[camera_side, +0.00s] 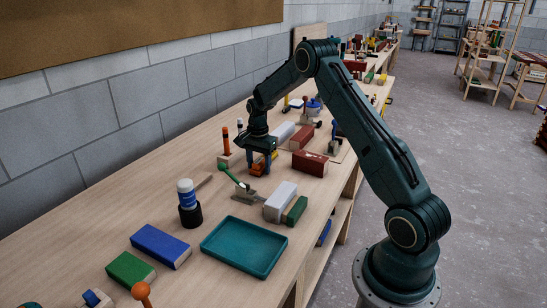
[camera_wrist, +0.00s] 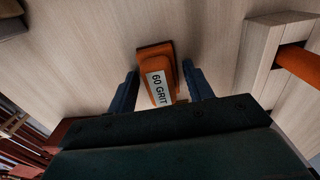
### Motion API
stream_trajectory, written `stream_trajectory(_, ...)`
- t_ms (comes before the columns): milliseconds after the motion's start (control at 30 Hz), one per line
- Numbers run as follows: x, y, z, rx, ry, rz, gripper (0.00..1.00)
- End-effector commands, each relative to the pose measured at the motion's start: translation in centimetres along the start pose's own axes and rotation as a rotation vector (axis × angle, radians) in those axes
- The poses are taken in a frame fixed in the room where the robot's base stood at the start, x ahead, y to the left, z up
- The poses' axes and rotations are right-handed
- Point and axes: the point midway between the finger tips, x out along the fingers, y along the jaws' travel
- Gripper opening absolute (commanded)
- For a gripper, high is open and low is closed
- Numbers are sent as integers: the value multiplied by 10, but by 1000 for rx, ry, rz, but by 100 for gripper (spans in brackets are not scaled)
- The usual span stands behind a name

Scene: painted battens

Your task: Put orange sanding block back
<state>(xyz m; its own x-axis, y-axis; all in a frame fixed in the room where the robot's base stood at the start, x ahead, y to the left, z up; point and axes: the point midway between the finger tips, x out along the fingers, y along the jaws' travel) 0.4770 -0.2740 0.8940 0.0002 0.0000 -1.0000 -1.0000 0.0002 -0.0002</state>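The orange sanding block (camera_wrist: 169,53), with a "60 GRIT" label, sits on the wooden workbench (camera_wrist: 84,60) in the wrist view. In the side view the orange block (camera_side: 257,169) shows low between my gripper's fingers. My gripper (camera_wrist: 161,72) is over it with one blue finger on each side. A narrow gap shows between the block and the right finger, so the gripper looks open around it. My gripper (camera_side: 261,163) reaches down close to the bench in the side view. The block's near end is hidden by my gripper body.
A wooden holder with an orange handle (camera_side: 225,142) stands just left of my gripper. A green-handled tool (camera_side: 235,179), a white block (camera_side: 280,202) and a dark red block (camera_side: 310,163) are close by.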

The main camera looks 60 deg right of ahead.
Motion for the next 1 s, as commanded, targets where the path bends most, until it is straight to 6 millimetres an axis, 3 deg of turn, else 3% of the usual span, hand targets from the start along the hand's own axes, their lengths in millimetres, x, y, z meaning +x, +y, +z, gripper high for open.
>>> stream_trajectory(533, -9, 0, 0, 0, 0, -1, 57)
stream_trajectory(767, -35, -1, 0, 0, 2, -3, 57)
stream_trajectory(1000, -74, -1, 0, 0, 2, -3, 57)
